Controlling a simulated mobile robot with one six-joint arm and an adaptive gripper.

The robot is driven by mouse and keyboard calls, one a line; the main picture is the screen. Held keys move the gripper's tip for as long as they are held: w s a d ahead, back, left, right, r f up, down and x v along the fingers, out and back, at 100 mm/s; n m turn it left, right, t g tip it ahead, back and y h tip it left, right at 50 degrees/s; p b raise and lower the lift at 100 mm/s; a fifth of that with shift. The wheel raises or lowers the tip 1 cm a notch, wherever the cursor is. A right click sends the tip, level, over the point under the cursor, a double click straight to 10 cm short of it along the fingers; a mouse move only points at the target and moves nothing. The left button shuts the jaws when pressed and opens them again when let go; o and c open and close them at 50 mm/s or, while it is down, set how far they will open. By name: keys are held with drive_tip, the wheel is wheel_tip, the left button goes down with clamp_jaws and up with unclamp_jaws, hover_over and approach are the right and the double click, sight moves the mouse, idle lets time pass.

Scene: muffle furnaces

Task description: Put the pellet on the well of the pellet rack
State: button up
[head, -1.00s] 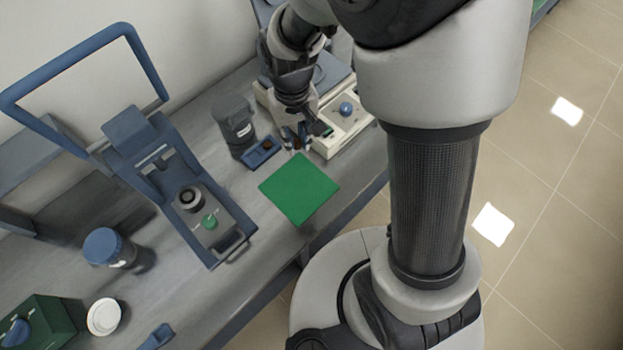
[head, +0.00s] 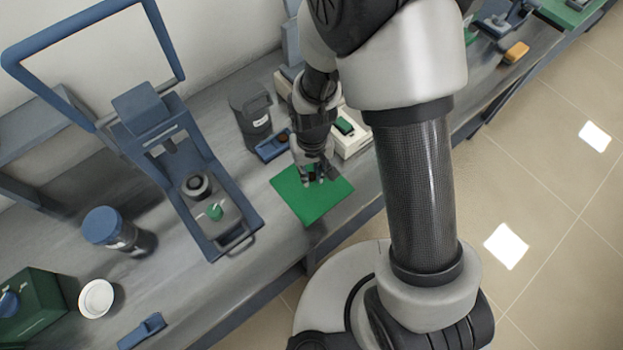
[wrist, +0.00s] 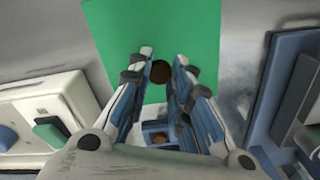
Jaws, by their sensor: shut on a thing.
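The pellet (wrist: 160,72) is a dark brown disc between my fingertips in the wrist view. My gripper (wrist: 163,60) is shut on it. In the head view my gripper (head: 315,181) is over the green mat (head: 312,203), pointing down; its height above the mat is hard to judge. A small blue tray, which looks like the pellet rack (head: 268,152), lies just behind and left of the gripper. It shows between the finger bases in the wrist view (wrist: 150,128), with a brown round spot in it that I cannot identify. My arm hides part of the surroundings.
A dark jar (head: 250,118) stands behind the rack. A cream instrument (head: 352,143) with a green part is right of it. A blue press (head: 240,190) with a frame stands left of the mat. The bench's front edge runs close to the mat.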

sight(312, 176)
drive_tip(key=shift+f+b, duration=0.6)
drive_tip(key=shift+f, duration=1.35)
drive_tip(key=shift+f, duration=0.1)
drive_tip(key=shift+f, duration=0.15)
drive_tip(key=o, duration=0.7)
drive_tip(key=shift+c, duration=0.2)
drive_tip(key=shift+r, duration=0.2)
wheel_tip(312, 176, up, 12)
drive_tip(key=p, duration=0.4)
